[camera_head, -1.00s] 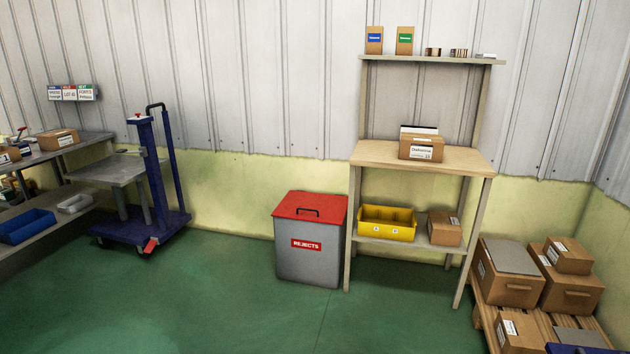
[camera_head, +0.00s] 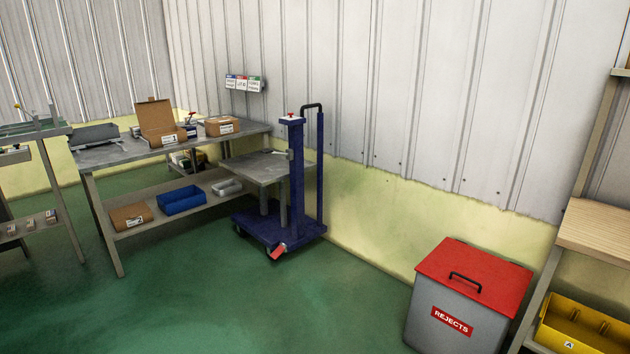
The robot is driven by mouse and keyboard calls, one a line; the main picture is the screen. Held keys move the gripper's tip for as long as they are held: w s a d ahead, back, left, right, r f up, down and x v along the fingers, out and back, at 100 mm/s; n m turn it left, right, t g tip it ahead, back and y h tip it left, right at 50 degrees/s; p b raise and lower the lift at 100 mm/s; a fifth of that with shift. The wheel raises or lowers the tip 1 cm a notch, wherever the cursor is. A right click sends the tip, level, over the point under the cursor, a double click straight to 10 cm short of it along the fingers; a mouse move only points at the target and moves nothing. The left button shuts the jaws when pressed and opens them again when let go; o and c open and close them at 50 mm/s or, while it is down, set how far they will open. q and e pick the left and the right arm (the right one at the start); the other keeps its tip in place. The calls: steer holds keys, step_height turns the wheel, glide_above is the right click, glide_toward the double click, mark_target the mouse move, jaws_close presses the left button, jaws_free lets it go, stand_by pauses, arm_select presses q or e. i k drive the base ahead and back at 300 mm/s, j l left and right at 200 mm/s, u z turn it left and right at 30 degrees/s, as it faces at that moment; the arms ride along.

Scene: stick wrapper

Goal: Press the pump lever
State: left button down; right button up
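A blue wheeled lift cart (camera_head: 275,232) stands against the wall near the middle of the view. It has a grey platform (camera_head: 252,168), a blue column (camera_head: 298,178) and a black push handle (camera_head: 312,107). A red lever or pedal (camera_head: 277,252) sticks out low at the front of its base. A small red knob (camera_head: 291,115) sits on top of the column. I cannot tell from the picture which red part is the pump lever. Neither of my grippers is in view.
A grey workbench (camera_head: 105,156) with boxes and a blue bin (camera_head: 181,200) stands left of the cart. A grey rejects bin with a red lid (camera_head: 474,275) and a wooden shelf (camera_head: 596,228) are at the right. The green floor (camera_head: 300,310) before the cart is clear.

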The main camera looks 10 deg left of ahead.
mark_target(266, 151)
steer(key=i+j+u, duration=0.2)
steer(key=i+u, duration=0.3)
steer(key=i, duration=0.2)
steer(key=i+l+u, duration=0.1)
steer(key=i+u, duration=0.4)
steer(key=i, duration=0.15)
steer(key=i+z, duration=0.3)
steer(key=i, duration=0.15)
steer(key=i+j+z, duration=0.3)
steer(key=i, duration=0.15)
steer(key=i+j+z, duration=0.3)
steer(key=i, duration=0.15)
steer(key=i+j+z, duration=0.25)
steer(key=z, duration=0.15)
steer(key=i+j+z, duration=0.7)
steer(key=z, duration=0.15)
steer(key=j, duration=0.1)
